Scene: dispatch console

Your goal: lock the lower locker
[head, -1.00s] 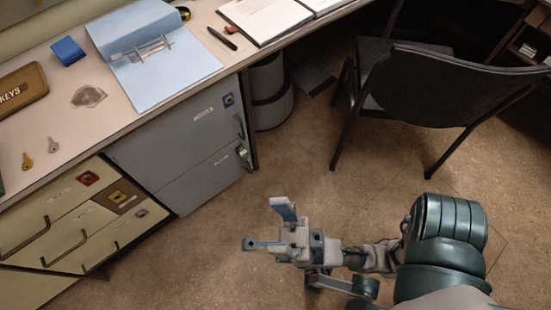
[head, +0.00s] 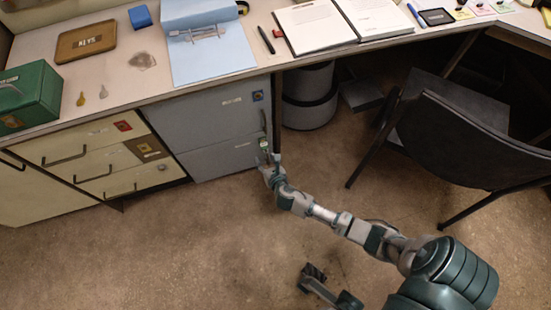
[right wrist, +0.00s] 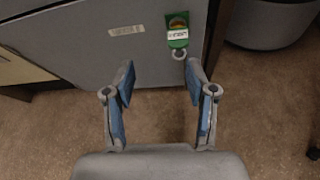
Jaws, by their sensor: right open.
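The lower locker (head: 218,160) is the lower grey door under the desk, and it looks closed. At its upper right is a green fitting (head: 264,144) with a round part on top. In the right wrist view, this green fitting (right wrist: 178,30) has a white label and a pale ring below it. My right gripper (head: 268,161) is at the locker's right edge, just below the fitting. In the right wrist view, the right gripper (right wrist: 160,75) is open and empty, with the ring near its right fingertip; contact is unclear.
The upper locker (head: 205,115) is directly above. Cream drawers (head: 85,155) stand to the left. A grey bin (head: 308,97) and black chair (head: 470,140) stand right. The floor in front is clear.

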